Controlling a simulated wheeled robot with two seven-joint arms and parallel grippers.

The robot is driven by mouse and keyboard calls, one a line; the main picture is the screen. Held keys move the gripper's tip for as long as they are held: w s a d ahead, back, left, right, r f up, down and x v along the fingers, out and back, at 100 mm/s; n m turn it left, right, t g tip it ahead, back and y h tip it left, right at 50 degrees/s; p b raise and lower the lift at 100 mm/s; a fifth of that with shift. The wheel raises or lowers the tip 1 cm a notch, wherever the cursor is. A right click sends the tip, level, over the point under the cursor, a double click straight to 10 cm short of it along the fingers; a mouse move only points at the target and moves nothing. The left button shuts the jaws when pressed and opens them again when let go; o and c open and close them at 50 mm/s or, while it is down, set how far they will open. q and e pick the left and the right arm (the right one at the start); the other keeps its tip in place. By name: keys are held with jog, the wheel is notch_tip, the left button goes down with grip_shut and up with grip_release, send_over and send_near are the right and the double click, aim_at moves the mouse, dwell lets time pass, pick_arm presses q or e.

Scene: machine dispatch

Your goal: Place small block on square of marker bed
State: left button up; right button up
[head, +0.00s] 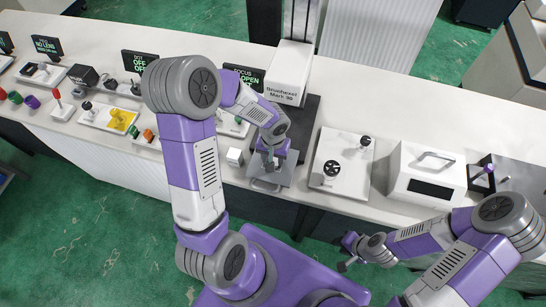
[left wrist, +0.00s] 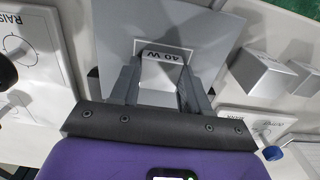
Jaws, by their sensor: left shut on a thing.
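My left gripper (head: 268,165) is over the grey marker bed (head: 285,182) at the front of the white marking machine (head: 289,72). In the left wrist view, my left gripper (left wrist: 157,88) is shut on a small pale block (left wrist: 160,75), with a finger on each side. Lettering like "40 W" shows at the block's far edge. The bed (left wrist: 205,35) has a thin outlined square, and the block overlaps it. I cannot tell whether the block touches the bed. My right gripper (head: 347,253) is open and empty, in front of the bench.
A white cube (head: 234,157) stands left of the bed; a pale block also shows in the left wrist view (left wrist: 262,72). A white panel with knobs (head: 340,160) and a white box with a handle (head: 427,175) stand to the right. Several small devices line the bench's left.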

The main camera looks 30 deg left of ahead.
pick_arm(q)
jog(key=o, duration=1.1)
jog(key=shift+r+p, duration=0.3)
jog(key=shift+p, duration=0.15)
notch_tip(320, 180, up, 12)
jog(key=p, duration=0.2)
jog(key=shift+f, duration=0.15)
